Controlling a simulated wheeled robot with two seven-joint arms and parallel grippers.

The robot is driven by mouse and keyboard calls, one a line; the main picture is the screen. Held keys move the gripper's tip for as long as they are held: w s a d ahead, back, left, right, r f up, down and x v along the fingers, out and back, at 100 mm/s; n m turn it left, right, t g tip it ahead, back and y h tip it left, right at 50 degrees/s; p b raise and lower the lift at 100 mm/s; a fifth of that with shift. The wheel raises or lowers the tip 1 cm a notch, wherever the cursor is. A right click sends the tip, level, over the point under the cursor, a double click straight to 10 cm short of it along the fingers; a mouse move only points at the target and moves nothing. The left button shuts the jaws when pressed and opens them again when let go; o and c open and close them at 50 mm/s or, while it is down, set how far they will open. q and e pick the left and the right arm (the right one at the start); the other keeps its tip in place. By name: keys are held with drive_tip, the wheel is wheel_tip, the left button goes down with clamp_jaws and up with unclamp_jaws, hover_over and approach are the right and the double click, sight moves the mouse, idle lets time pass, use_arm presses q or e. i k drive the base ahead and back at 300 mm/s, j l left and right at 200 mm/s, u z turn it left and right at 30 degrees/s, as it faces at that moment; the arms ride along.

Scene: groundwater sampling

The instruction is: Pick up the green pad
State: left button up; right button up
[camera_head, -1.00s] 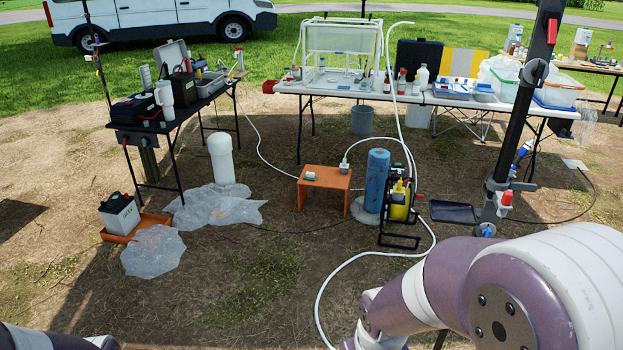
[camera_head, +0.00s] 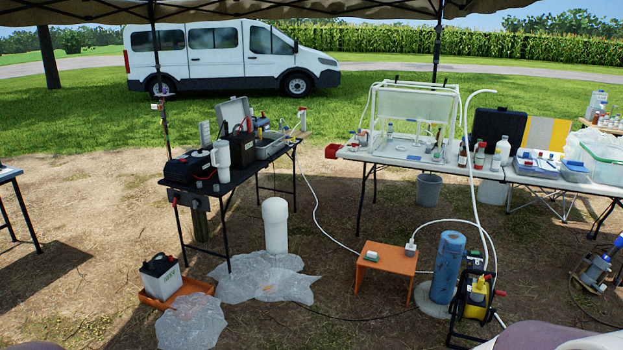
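A small pale block with a greenish tint (camera_head: 371,256) lies on the left part of the top of a low orange stool (camera_head: 398,262). It is too small to tell surely whether it is the green pad; no other clear green pad shows. A small white device with a hose stands on the stool to the right of the block. Neither of my grippers is in view.
A blue cylinder (camera_head: 447,262) and a yellow-and-black reel (camera_head: 474,297) stand right of the stool. A white capped pipe (camera_head: 275,225) and plastic sheeting (camera_head: 258,277) are to its left. A white hose runs nearby. Tables stand behind. Bare ground lies in front.

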sight(371, 256)
drive_tip(key=i, duration=2.95)
drive_tip(key=i+j+z, duration=0.1)
drive_tip(key=i+z, duration=0.15)
drive_tip(key=i, duration=0.3)
drive_tip(key=i+j+z, duration=0.2)
drive_tip(key=i, duration=0.3)
drive_tip(key=i+j+z, duration=0.25)
drive_tip(key=i, duration=0.25)
drive_tip(key=i+j+z, duration=0.25)
drive_tip(key=z, duration=0.15)
drive_tip(key=i+j+z, duration=0.75)
drive_tip(key=j, duration=0.2)
drive_tip(key=i+j+z, duration=0.15)
drive_tip(key=j+z, duration=0.2)
drive_tip(key=j, duration=0.15)
